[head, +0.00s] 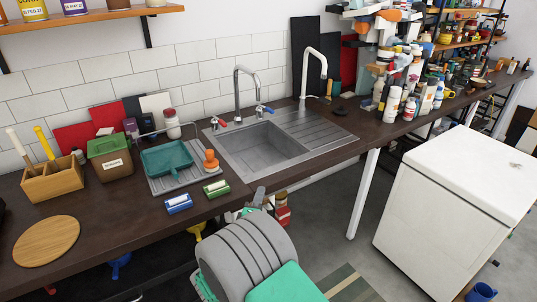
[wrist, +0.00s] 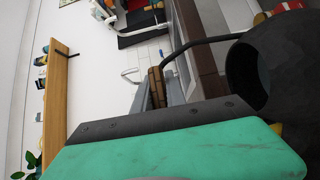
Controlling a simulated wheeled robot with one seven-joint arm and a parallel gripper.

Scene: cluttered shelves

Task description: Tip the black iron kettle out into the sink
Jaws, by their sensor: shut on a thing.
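The steel sink (head: 262,146) is set in the dark worktop in the head view, its basin empty where I can see. The black iron kettle (wrist: 291,72) is at the right of the wrist view, partly cut off by the frame edge. Its dark round opening faces picture-left, which is up in this turned view, so it looks roughly upright. Its thin arched handle (wrist: 205,41) runs to my gripper (wrist: 157,88), which is shut on it. In the head view my arm is in front of the worktop, below the sink, and the kettle is hidden behind it.
Two tall taps, one silver (head: 238,92) and one white (head: 303,72), rise behind the sink. Clutter fills the worktop at right. A white chest (head: 455,190) stands at the right.

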